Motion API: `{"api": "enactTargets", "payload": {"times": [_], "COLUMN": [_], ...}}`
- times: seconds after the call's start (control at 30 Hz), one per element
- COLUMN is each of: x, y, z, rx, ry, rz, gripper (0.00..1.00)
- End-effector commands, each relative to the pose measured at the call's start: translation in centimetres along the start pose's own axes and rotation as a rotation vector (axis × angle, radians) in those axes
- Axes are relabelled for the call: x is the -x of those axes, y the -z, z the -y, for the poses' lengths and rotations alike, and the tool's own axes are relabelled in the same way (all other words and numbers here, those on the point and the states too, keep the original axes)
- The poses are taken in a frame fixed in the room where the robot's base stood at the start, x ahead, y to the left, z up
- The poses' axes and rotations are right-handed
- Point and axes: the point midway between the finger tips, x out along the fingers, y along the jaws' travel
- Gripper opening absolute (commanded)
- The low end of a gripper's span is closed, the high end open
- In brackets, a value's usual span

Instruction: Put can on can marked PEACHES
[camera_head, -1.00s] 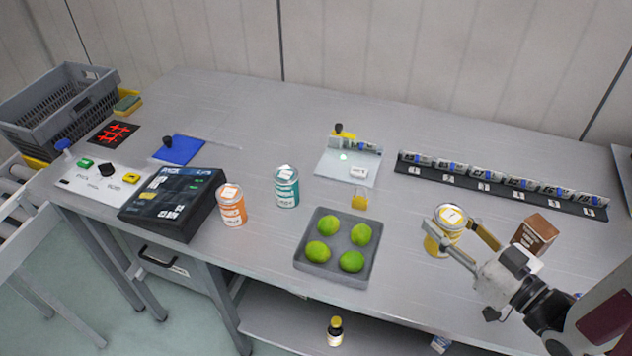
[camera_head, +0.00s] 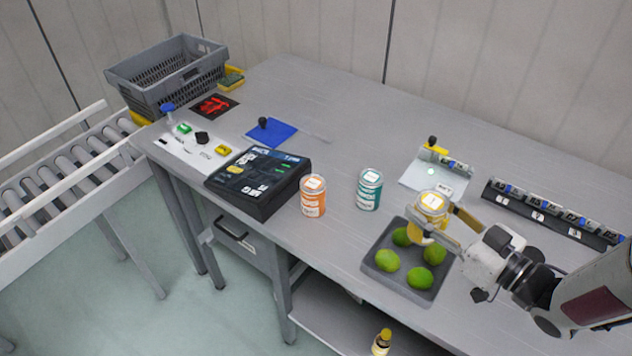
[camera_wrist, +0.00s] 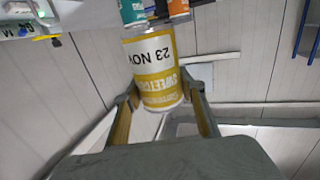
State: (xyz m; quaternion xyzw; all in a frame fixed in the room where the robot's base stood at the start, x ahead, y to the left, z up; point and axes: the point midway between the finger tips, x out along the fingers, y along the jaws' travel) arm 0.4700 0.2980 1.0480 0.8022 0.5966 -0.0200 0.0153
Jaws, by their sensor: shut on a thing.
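My gripper (camera_head: 436,222) is shut on a yellow-and-white can (camera_head: 432,204) and holds it raised, over the back part of the lime tray. In the wrist view the held can (camera_wrist: 153,62) shows "23 NOV" and a partly readable "SWEETCORN" label, between both fingers (camera_wrist: 160,98). An orange-and-white can (camera_head: 313,196) stands upright on the table to the left of my gripper. A teal-and-white can (camera_head: 369,189) stands between them. Both also show at the wrist view's top edge, teal (camera_wrist: 132,11) and orange (camera_wrist: 178,8). I cannot read PEACHES on either.
The grey tray (camera_head: 374,269) with several limes lies below my gripper. A black organiser box (camera_head: 258,183) is left of the orange can. A white board (camera_head: 420,178) and a dark rack (camera_head: 545,220) are behind. The table behind the standing cans is clear.

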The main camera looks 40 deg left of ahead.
Motion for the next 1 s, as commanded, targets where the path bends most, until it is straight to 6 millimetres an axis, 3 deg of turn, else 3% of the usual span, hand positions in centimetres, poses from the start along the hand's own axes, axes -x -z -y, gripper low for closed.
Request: {"api": "enactTargets", "payload": {"times": [0.57, 1.0], "x": [-11.8, -21.0], "y": [2.8, 6.7], "z": [6.1, 11.4], "rx": [0.011, 0.016], "ry": [0.186, 0.271], "rz": [-0.003, -0.005], "gripper": [0.09, 0.09]}}
